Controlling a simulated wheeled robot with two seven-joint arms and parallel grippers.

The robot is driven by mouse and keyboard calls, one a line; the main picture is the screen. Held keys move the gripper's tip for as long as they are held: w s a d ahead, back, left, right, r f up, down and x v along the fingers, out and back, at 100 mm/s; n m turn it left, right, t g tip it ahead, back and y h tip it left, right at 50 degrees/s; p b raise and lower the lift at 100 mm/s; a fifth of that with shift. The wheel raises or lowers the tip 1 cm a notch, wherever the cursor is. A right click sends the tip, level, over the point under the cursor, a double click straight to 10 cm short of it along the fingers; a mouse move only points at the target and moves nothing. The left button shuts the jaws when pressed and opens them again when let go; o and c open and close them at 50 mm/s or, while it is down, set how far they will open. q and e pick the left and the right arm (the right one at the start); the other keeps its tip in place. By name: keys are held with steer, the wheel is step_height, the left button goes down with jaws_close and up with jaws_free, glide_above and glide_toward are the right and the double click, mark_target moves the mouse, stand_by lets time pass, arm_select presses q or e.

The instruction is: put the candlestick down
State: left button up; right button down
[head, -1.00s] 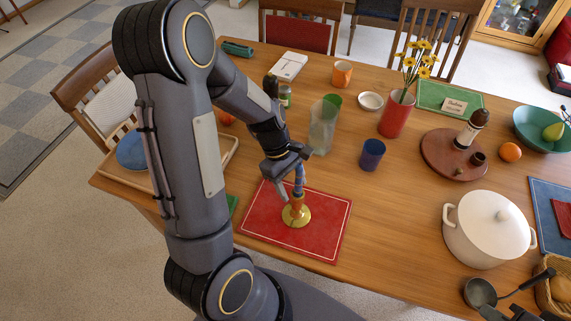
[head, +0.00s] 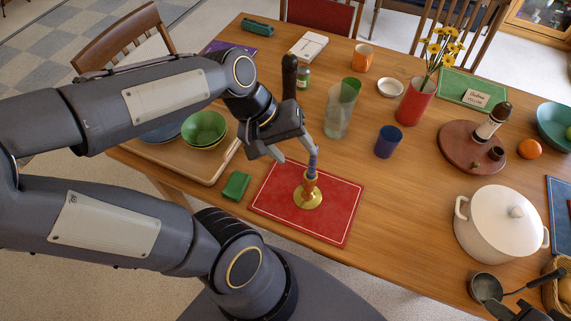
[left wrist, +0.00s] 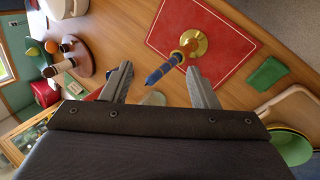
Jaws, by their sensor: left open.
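The candlestick (head: 309,198) is brass with a blue candle in it. It stands upright on the red placemat (head: 338,216). My left gripper (head: 295,155) is open just above and to the left of the candle. In the left wrist view the candlestick (left wrist: 190,45) stands beyond my open left fingers (left wrist: 160,78), with the candle's tip pointing into the gap between them and apart from both. A dark piece at the bottom right edge of the head view seems to be my right gripper (head: 512,309); it is mostly cut off.
A glass (head: 341,112) and a blue cup (head: 388,142) stand behind the placemat. A green folded cloth (head: 236,186) lies to its left, near a tray with bowls (head: 204,129). A white pot (head: 497,235) and a ladle (head: 483,288) are at right. Wood is bare between mat and pot.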

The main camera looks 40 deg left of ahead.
arm_select(q)
steer(key=s+m, duration=0.1)
steer(key=m, duration=0.1)
steer(key=s+d+m+t, duration=0.1)
steer(key=s, duration=0.1)
steer(key=s+d+m+t, duration=0.1)
steer(key=s+m, duration=0.1)
steer(key=shift+d+r+m+y, duration=0.1)
steer(key=shift+r+m+y, duration=0.2)
steer(key=shift+y, duration=0.1)
stand_by(0.8)
